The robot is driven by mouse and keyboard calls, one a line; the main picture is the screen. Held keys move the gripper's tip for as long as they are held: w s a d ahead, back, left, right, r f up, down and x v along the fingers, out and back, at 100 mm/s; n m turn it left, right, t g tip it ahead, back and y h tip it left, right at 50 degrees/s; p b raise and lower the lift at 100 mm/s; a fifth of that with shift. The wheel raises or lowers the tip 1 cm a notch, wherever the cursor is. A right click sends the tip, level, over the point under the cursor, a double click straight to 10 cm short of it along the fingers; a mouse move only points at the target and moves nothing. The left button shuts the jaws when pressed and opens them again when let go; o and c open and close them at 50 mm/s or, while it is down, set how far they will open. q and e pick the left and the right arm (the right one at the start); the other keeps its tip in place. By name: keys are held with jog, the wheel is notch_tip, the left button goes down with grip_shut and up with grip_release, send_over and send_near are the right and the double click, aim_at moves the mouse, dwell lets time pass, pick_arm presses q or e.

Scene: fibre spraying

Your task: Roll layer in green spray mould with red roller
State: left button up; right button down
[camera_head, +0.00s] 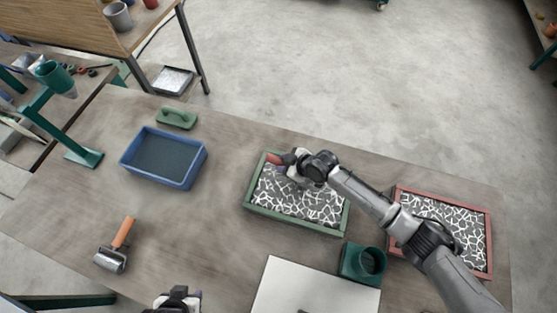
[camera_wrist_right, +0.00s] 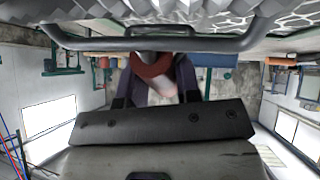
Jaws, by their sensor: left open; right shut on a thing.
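The green spray mould (camera_head: 290,220) lies on the table's middle, holding a dark layer with white fibre strands. My right gripper (camera_head: 293,163) is over the mould's far left part, shut on the handle of the red roller (camera_head: 273,159). In the right wrist view the red handle (camera_wrist_right: 152,68) sits between the fingers. The roller's ribbed metal drum and wire frame (camera_wrist_right: 150,43) cross the top of that view, close to the fibres; whether it touches them I cannot tell. My left gripper (camera_head: 180,296) is open and empty at the bottom edge of the head view.
A red mould (camera_head: 398,222) with a similar layer is at right, partly behind my right arm. A blue tray (camera_head: 135,174), green float (camera_head: 176,118) and orange-handled roller (camera_head: 115,250) are at left.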

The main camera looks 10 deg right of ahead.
jog(key=shift+s+d+p, duration=0.15)
jog(key=shift+s+d, duration=0.25)
jog(key=shift+d, duration=0.35)
jog(key=shift+s+d+p, duration=0.15)
jog(key=shift+s+d, duration=0.2)
jog(key=shift+d, duration=0.35)
jog(key=shift+s+d+f, duration=0.1)
jog(key=shift+s+d, duration=0.3)
jog(key=shift+d, duration=0.35)
jog(key=shift+s+d+f, duration=0.1)
jog(key=shift+s+d, duration=0.25)
jog(key=shift+d, duration=0.4)
jog(key=shift+s+d, duration=0.5)
jog(key=shift+d, duration=0.4)
jog(key=shift+s+d+r, duration=0.1)
jog(key=shift+s+d, duration=0.3)
jog(key=shift+d, duration=0.35)
jog(key=shift+s+d, duration=0.35)
jog(key=shift+d, duration=0.35)
jog(key=shift+r, duration=0.1)
jog(key=shift+r+p, duration=0.7)
jog(key=shift+p, duration=0.15)
notch_tip(320, 180, up, 6)
jog(key=p, duration=0.4)
jog(key=shift+f, duration=0.2)
